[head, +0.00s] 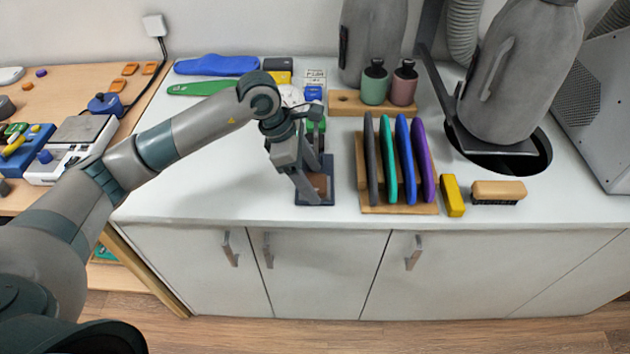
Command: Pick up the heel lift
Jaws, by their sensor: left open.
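A small brown piece (321,182), which looks like the heel lift, lies on a small dark blue-grey tray (326,201) near the front of the white counter. My left gripper (309,188) points down over this tray. Its jaws are open, and its fingers hide part of the brown piece and the tray. I cannot tell whether the fingertips touch the piece. My right gripper is not in view.
To the right, a wooden rack (400,209) holds several upright coloured insoles. Beyond it are a yellow block (453,196) and a brush (498,191). Two bottles stand in a wooden holder (345,103) behind. The counter (190,196) is clear left of the tray.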

